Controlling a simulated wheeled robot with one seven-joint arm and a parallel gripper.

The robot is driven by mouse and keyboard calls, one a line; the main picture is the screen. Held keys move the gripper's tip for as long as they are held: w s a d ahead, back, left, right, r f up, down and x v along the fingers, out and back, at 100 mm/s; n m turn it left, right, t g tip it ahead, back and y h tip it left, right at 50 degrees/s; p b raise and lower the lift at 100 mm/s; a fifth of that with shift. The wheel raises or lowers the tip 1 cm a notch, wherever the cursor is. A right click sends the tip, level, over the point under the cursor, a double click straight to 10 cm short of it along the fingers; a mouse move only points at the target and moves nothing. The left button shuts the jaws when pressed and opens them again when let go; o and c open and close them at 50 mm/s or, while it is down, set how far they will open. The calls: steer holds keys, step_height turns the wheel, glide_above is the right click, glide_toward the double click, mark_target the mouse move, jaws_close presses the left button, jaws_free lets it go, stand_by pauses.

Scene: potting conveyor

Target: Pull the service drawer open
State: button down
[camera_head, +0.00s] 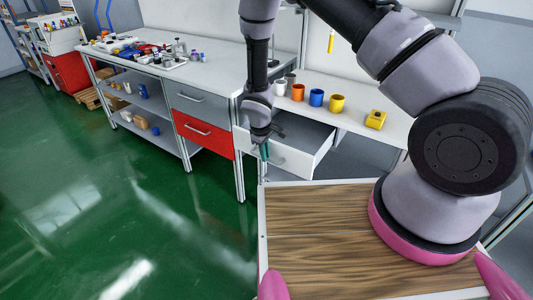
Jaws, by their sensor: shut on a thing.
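The service drawer (304,157) is white and sits under the white workbench in the middle of the camera_head view. It stands pulled out, and part of its grey inside shows behind the front. My gripper (264,151) points down at the left end of the drawer front, with teal fingertips. It is shut on the drawer handle, which is mostly hidden behind the fingers.
A wooden-topped surface (315,215) lies close in front of the drawer. Several cups, including an orange cup (297,92) and a blue cup (316,98), stand on the bench above. A red drawer (204,133) is shut to the left. Green floor (100,200) is clear at left.

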steer(key=c, duration=0.9)
jaws_free()
steer(key=r, duration=0.3)
steer(key=s+r, duration=0.1)
steer(key=r, duration=0.3)
steer(key=a+r, duration=0.1)
steer(key=r, duration=0.2)
steer(key=shift+s+a+r, duration=0.1)
steer(key=shift+s+r, duration=0.15)
steer(key=shift+r, duration=0.1)
